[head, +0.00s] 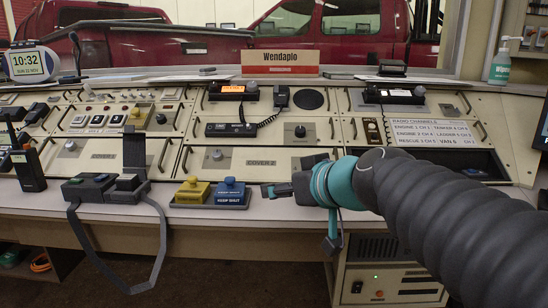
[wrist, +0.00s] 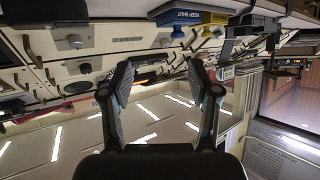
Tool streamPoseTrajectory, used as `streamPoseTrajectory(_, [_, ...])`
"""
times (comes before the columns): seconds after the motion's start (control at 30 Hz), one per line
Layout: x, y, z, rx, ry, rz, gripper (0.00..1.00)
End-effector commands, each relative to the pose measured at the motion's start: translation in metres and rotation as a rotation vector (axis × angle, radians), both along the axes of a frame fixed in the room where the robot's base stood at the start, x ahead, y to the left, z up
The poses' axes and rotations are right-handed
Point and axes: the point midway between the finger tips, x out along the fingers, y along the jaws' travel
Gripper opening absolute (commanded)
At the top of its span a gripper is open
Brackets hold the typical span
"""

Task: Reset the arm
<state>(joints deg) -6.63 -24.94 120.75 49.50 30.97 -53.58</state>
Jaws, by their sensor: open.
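My arm reaches in from the right side of the head view, over the console's front edge. My gripper (head: 270,190) points left, just right of the yellow block (head: 193,190) and the blue block (head: 231,192), both labelled "KEEP SHUT". In the wrist view my gripper (wrist: 159,78) shows two spread fingers with nothing between them. That view is upside down, with the blue block (wrist: 178,17) and the yellow block (wrist: 213,17) at its top. The gripper appears apart from both blocks.
The console (head: 165,155) carries switches, drawers and a corded radio (head: 230,130). A grey device with a hanging strap (head: 163,235) sits at the front edge, left of the blocks.

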Motion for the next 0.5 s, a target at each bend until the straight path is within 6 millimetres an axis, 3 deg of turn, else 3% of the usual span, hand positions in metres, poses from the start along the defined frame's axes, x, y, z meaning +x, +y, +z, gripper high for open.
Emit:
streamPoseTrajectory(0.03, [-0.020,-0.011,-0.017,-0.018,0.066,-0.020,0.61])
streamPoseTrajectory(0.3, [-0.120,-0.081,-0.121,-0.133,0.440,-0.257,0.61])
streamPoseTrajectory(0.5, [-0.168,-0.124,-0.163,-0.199,0.586,-0.447,0.61])
